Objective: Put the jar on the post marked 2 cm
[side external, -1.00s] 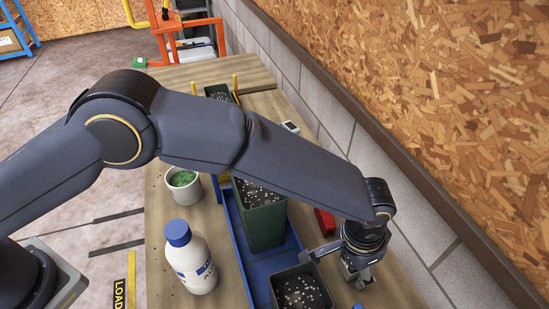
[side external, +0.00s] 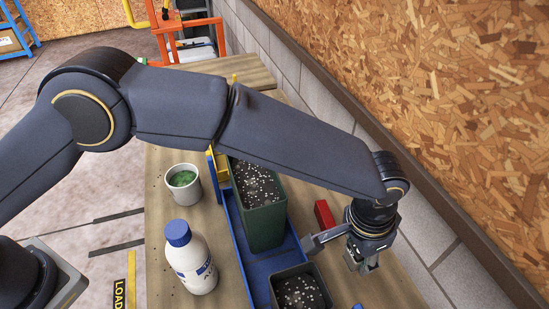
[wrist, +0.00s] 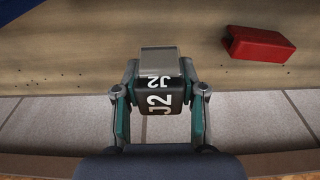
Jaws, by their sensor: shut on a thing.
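The jar (wrist: 158,102) shows in the wrist view as a dark, squarish body with a pale grey top part and white "J2" labels. My gripper (wrist: 161,112) has one finger on each side of the jar and is shut on it. In the side external view my gripper (side external: 363,260) hangs near the right edge of the bench, by the block wall. The jar is small and partly hidden there. I cannot make out a post marked 2 cm in either view.
A red block (wrist: 258,44) lies on the bench near my gripper. A blue tray (side external: 233,222) holds a tall green pot of soil (side external: 264,222) and a small black pot (side external: 299,292). A white bottle (side external: 190,262) and a white cup (side external: 194,190) stand left. The block wall (side external: 420,240) is close.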

